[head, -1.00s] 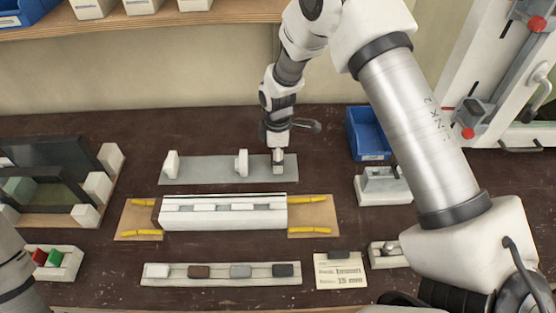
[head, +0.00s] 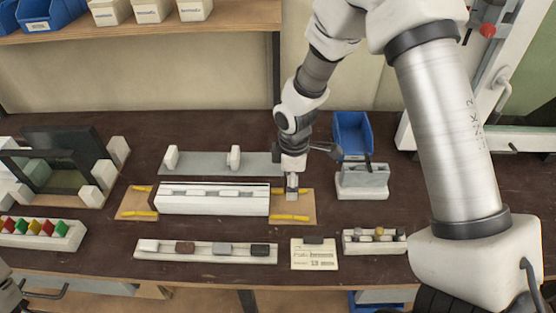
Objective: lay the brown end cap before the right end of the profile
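The white profile (head: 213,200) lies across the middle of the bench, between two wooden pads with yellow strips. The brown end cap (head: 185,247) sits in the front rack (head: 150,255), between a white cap and a grey one; a black cap is at the right. My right gripper (head: 291,190) points down over the right pad (head: 305,207), just beside the profile's right end. Its fingers are small and close together, and I cannot tell whether they hold anything. My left gripper is out of view; only a bit of that arm shows at the lower left.
A grey plate (head: 200,163) with white uprights lies behind the profile. A card (head: 314,258) and a rack of small parts (head: 360,246) stand front right. A grey-white block (head: 362,185) and blue bin (head: 352,135) stand at right. Coloured pieces (head: 35,228) sit far left.

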